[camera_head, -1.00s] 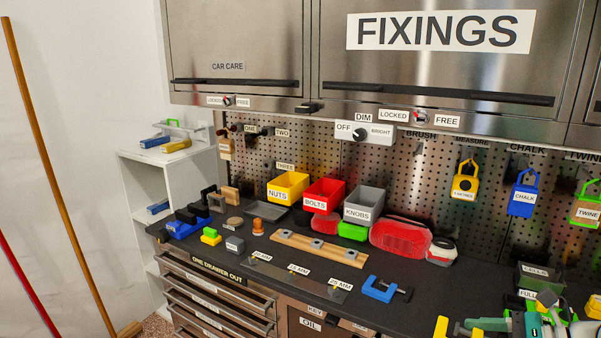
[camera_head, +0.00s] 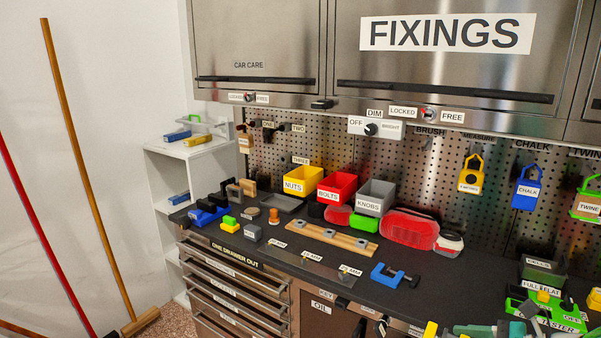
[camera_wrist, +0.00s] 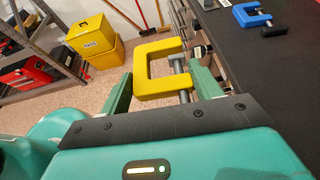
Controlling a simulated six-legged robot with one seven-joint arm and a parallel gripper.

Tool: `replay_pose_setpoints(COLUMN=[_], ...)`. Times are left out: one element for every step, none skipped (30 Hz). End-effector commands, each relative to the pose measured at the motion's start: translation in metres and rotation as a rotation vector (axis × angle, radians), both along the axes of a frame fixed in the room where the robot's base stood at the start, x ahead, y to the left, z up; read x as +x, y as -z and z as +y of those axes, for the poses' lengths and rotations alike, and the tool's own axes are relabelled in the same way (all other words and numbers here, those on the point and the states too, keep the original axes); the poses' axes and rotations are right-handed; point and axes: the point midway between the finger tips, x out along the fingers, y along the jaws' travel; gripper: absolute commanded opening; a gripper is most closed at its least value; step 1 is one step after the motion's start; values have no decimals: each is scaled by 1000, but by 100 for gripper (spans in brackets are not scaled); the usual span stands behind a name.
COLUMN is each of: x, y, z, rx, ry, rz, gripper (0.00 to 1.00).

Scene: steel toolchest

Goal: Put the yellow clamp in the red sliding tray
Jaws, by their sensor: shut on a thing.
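The yellow clamp (camera_wrist: 141,70) is a C-shaped frame with a grey screw, held between the green fingers of my gripper (camera_wrist: 162,74) in the wrist view. My gripper is shut on it and holds it up in front of the bench, above the floor. In the head view only a yellow bit of the clamp (camera_head: 431,329) shows at the bottom edge. I cannot make out a red sliding tray for certain. A red bin labelled BOLTS (camera_head: 328,195) stands at the back of the bench, between a yellow NUTS bin and a grey KNOBS bin.
A blue clamp (camera_head: 385,278) lies near the bench's front edge and shows in the wrist view (camera_wrist: 251,15). Drawers (camera_head: 235,285) are below. Shelving (camera_wrist: 40,50) and yellow boxes (camera_wrist: 92,36) stand across the floor.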

Motion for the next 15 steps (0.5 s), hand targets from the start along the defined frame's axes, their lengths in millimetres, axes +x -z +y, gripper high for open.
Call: replay_pose_setpoints(x=[6, 11, 16, 22, 27, 34, 41, 47, 56, 62, 69, 78, 84, 90, 97], y=[9, 16, 24, 32, 40, 51, 60, 69, 83, 93, 103, 115, 124, 132, 142], z=[9, 15, 22, 29, 35, 45, 53, 61, 73, 82, 90, 101, 108, 115, 124], rx=[4, 4, 4, 5, 5, 6, 6, 5, 6, 6, 7, 6, 5, 5, 5], ry=[-3, -4, -6, -7, -8, -10, -12, -14, -15, -16, -17, -18, -18, -18, -19], rz=[3, 3, 3, 4, 5, 6, 5, 7, 8, 8, 8, 8, 7, 7, 6], gripper=[27, 27, 27, 27, 27, 27, 27, 27, 27, 27, 27, 27, 27, 27, 27])
